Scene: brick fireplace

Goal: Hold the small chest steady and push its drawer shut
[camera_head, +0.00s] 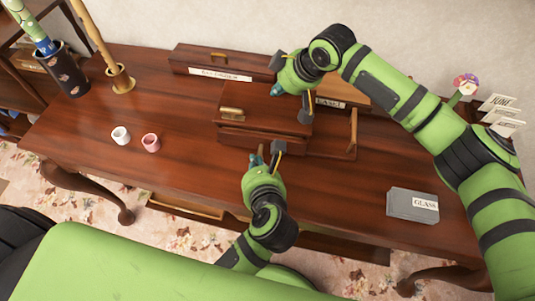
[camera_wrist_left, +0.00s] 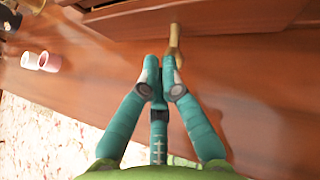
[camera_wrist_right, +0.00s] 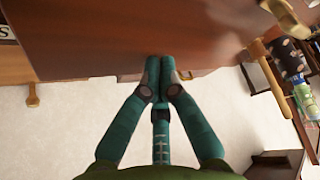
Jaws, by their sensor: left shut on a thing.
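The small dark wooden chest (camera_head: 262,112) stands near the middle of the desk, with a brass handle (camera_head: 232,111) on its top. Its drawer front (camera_wrist_left: 200,17) fills the top of the left wrist view, with a brass pull (camera_wrist_left: 176,38) sticking out; how far the drawer is out is unclear. My left gripper (camera_head: 260,156) is at the chest's front, its fingertips shut on the pull. My right gripper (camera_head: 277,90) is shut at the chest's back edge. In the right wrist view its closed fingertips lie against or just by the wood; contact is unclear.
A long labelled box (camera_head: 222,66) lies behind the chest, and another box with a brass handle (camera_head: 353,128) is close at its right. White (camera_head: 121,135) and pink (camera_head: 151,143) cups stand left. The desk's left is mostly clear.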

